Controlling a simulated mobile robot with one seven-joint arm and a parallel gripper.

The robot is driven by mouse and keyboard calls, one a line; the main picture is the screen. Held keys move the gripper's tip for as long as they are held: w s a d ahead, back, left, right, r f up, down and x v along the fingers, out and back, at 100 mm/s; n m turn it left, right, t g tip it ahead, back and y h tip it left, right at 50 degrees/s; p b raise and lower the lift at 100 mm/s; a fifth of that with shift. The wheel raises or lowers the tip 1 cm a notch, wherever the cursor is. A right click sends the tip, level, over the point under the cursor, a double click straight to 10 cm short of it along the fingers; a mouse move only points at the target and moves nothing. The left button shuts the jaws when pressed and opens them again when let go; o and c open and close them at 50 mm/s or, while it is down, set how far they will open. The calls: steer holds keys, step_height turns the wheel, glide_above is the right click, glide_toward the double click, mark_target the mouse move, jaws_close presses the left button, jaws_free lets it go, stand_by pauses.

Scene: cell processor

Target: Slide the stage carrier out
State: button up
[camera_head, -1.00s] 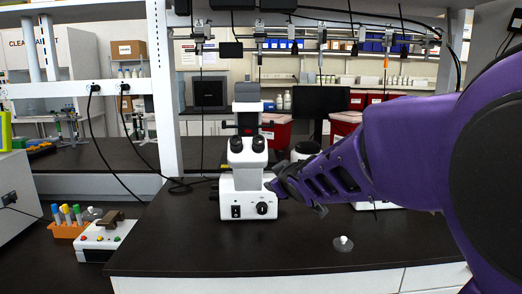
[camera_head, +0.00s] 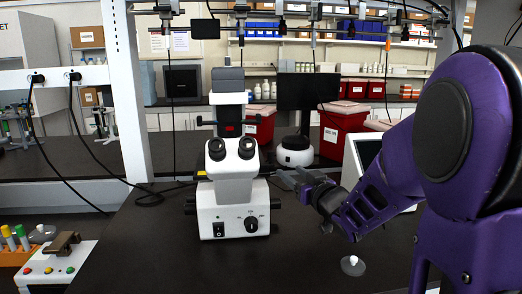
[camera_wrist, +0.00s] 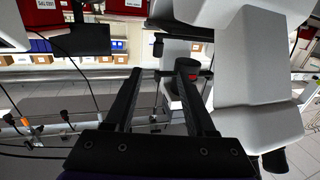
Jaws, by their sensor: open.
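The white microscope (camera_head: 234,212) stands upright on the black bench, with dark eyepieces facing me. Its dark stage (camera_head: 266,174) shows only as a thin edge beside the body. I cannot tell the stage carrier apart from the stage. My gripper (camera_head: 287,180) is at the right side of the microscope, about stage height. In the wrist view, my gripper (camera_wrist: 161,70) has two dark fingers spread apart, with the white microscope body (camera_wrist: 245,70) close on the right. A thin grey bar (camera_wrist: 158,73) appears between the fingertips; contact cannot be told.
A small clear dish with a white knob (camera_head: 353,264) lies in front right. A white box with coloured buttons (camera_head: 52,267) is at lower left. The bench front is mostly clear.

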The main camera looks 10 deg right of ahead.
steer(key=x, duration=1.7)
steer(key=shift+w+d+r, duration=0.15)
steer(key=shift+w+r, duration=0.05)
steer(key=shift+w, duration=0.1)
jaws_close()
stand_by(0.8)
